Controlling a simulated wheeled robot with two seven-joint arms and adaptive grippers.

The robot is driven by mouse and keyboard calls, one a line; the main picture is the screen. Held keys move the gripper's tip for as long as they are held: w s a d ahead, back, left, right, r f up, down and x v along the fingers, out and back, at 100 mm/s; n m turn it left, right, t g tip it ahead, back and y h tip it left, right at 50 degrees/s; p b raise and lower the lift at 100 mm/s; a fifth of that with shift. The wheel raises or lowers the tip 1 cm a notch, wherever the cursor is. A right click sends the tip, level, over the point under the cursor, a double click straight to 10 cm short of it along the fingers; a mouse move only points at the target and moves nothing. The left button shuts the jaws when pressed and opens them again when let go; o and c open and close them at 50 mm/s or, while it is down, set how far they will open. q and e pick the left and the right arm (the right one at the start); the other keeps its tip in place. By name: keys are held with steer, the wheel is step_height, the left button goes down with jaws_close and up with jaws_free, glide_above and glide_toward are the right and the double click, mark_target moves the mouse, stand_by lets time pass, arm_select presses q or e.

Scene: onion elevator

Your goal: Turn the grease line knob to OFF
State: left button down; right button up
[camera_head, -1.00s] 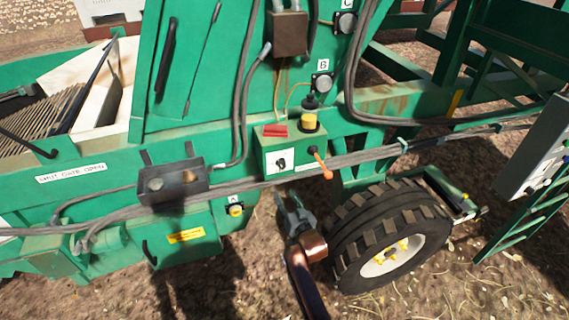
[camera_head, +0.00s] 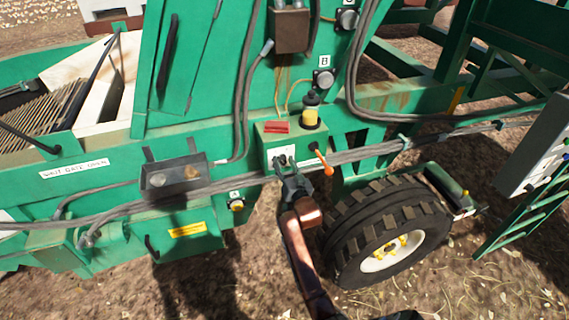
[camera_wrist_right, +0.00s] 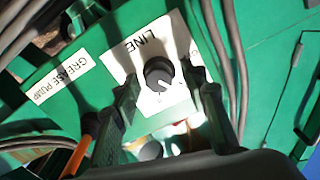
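The grease line knob (camera_wrist_right: 159,73) is a round black knob with a white pointer mark. It sits on a white plate marked LINE (camera_wrist_right: 150,45), on the front of the green grease pump box (camera_head: 262,140). My right gripper (camera_head: 284,163) is in front of this plate in the head view and hides most of the knob there. In the right wrist view my right gripper (camera_wrist_right: 167,95) is open, with one finger on each side of the knob. I cannot tell whether the fingers touch it. My left gripper is not in view.
An orange-tipped lever (camera_head: 326,166) is just right of the right gripper. Grey hoses (camera_head: 370,152) run across the box's lower front. A red part (camera_head: 276,127) and a yellow reservoir (camera_head: 311,115) top the box. A large tyre (camera_head: 385,225) stands below right.

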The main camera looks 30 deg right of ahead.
steer(key=shift+c, duration=0.3)
jaws_close()
steer(key=shift+n, duration=0.3)
steer(key=shift+n+p, duration=0.8)
steer(key=shift+n, duration=0.2)
steer(key=n+p, duration=0.1)
steer(key=n, duration=0.1)
steer(key=shift+r+n, duration=0.1)
steer(key=shift+n, duration=0.2)
steer(key=n+p, duration=0.1)
steer(key=n, duration=0.2)
steer(key=shift+a, duration=0.1)
steer(key=shift+n, duration=2.1)
